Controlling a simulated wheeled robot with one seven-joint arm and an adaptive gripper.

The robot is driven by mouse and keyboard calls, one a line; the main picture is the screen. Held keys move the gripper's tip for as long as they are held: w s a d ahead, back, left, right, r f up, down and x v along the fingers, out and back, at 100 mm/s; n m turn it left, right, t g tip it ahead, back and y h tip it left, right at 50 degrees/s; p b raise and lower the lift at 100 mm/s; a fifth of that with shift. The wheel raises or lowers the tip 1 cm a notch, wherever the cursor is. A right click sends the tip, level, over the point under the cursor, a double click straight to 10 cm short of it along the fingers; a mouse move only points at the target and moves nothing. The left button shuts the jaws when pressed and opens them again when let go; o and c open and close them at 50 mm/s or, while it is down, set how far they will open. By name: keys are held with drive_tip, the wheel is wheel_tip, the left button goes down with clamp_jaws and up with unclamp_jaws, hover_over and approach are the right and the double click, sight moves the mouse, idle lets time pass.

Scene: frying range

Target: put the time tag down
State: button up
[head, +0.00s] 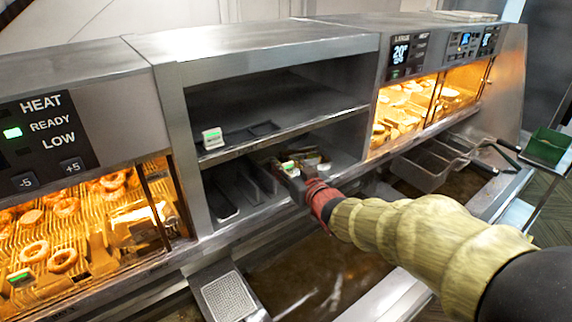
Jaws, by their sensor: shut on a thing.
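A small white time tag with a green strip (289,166) is held at the tip of my gripper (293,174), partly hidden by the fingers. My gripper is shut on it, at the opening of the lower shelf bay (232,178) in the middle unit. The red wrist and my sleeved arm reach in from the lower right. I cannot tell whether the tag touches the shelf. A similar white tag with a green display (213,138) stands upright on the upper shelf, at its left end. Another green-topped tag (19,277) is inside the left heated cabinet.
Dark trays lie in the lower bay beside my gripper. The upper shelf (290,105) is mostly clear. Lit food cabinets stand left (60,230) and right (420,100). Fryer vats (310,280) lie below, with a basket (430,170) at right and a green pan (547,147) beyond.

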drive_tip(key=s, duration=0.1)
drive_tip(key=s+r, duration=0.1)
drive_tip(key=s, duration=0.1)
drive_tip(key=shift+a+r, duration=0.1)
drive_tip(key=shift+r, duration=0.05)
drive_tip(key=shift+s+r, duration=0.15)
drive_tip(key=shift+r, duration=0.05)
drive_tip(key=s+a+r+n+y+p, duration=0.1)
drive_tip(key=s+r+p, duration=0.2)
drive_tip(key=r+p, duration=0.75)
drive_tip(key=s+a+r+p, duration=0.15)
drive_tip(key=r+p, duration=0.35)
drive_tip(key=r, duration=1.1)
hover_over(286, 167)
drive_tip(key=a, duration=0.4)
wheel_tip(286, 167, down, 6)
drive_tip(key=shift+g, duration=0.3)
drive_tip(key=w+f, duration=0.1)
drive_tip(key=w+a+f, duration=0.1)
drive_tip(key=f, duration=0.1)
drive_tip(key=w+f, duration=0.1)
drive_tip(key=w, duration=0.1)
drive_tip(key=shift+w+a+f, duration=0.1)
drive_tip(key=shift+a+f, duration=0.15)
drive_tip(key=shift+f, duration=0.1)
drive_tip(key=shift+w+a+f, duration=0.15)
drive_tip(key=shift+w+f, duration=0.25)
drive_tip(key=shift+f, duration=0.25)
wheel_tip(286, 167, down, 3)
drive_tip(key=shift+w, duration=0.1)
